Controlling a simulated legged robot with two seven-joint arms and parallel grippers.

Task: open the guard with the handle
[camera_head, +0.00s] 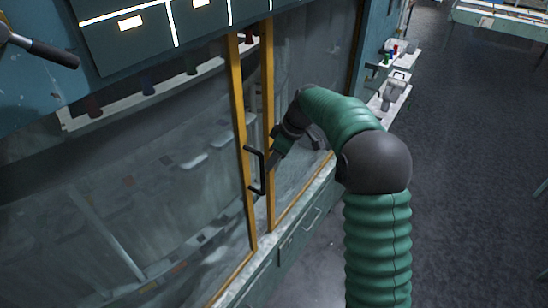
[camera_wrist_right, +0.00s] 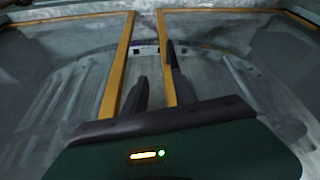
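The guard is a pair of large glass panels (camera_head: 130,190) in orange-yellow frames, with two upright frame bars near its middle. A black bracket-shaped handle (camera_head: 249,168) is fixed to the left upright bar (camera_head: 239,110). My right gripper (camera_head: 270,163) is just right of the handle, its fingers pointing down-left; I cannot tell if they touch it. In the right wrist view the two dark fingers of the right gripper (camera_wrist_right: 156,64) stand apart in front of the orange bars (camera_wrist_right: 118,70), and the handle cannot be made out. My left gripper is out of view.
Dark cabinets (camera_head: 130,45) hang above the glass, and drawers with a pale ledge (camera_head: 290,235) run below it. White side shelves (camera_head: 390,100) hold small items at the back right. The dark floor (camera_head: 465,160) on the right is clear.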

